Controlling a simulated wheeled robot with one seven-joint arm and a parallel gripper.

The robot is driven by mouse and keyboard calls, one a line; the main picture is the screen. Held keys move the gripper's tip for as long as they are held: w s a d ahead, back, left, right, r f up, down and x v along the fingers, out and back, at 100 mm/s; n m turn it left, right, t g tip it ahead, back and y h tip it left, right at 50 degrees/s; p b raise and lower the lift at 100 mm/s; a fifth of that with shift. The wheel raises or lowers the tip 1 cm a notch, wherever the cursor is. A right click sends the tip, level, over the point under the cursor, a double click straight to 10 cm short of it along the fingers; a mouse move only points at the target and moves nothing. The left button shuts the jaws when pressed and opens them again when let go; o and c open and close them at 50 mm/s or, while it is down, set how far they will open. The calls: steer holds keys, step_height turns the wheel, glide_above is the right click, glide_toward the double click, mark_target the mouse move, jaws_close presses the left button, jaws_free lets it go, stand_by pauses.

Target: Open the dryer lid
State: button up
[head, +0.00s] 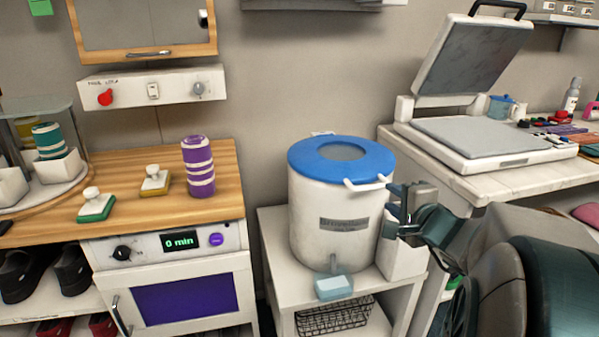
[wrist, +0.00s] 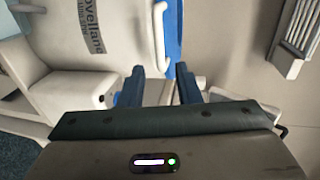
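The dryer (head: 328,222) is a white drum with a grey label, standing upright on a white stand. Its blue lid (head: 305,165) has a round window and lies shut on top. A white bar handle (head: 366,184) sticks out from the lid's front right edge. My gripper (head: 394,209) is beside the drum's right side, close to the handle and slightly below it in the head view. In the wrist view, my gripper's fingers (wrist: 158,82) are apart with nothing between them. The handle (wrist: 160,38) and blue lid edge (wrist: 173,45) lie just beyond the fingertips.
A light blue block (head: 333,288) sits on the stand (head: 275,240) before the dryer. To the right, a heat press (head: 480,140) stands open on a white table. To the left is a wooden counter (head: 130,205) over an oven (head: 180,295). A wall is close behind the dryer.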

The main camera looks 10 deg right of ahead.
mark_target(376, 188)
steer(key=x, duration=0.9)
steer(key=shift+b, duration=0.4)
jaws_close()
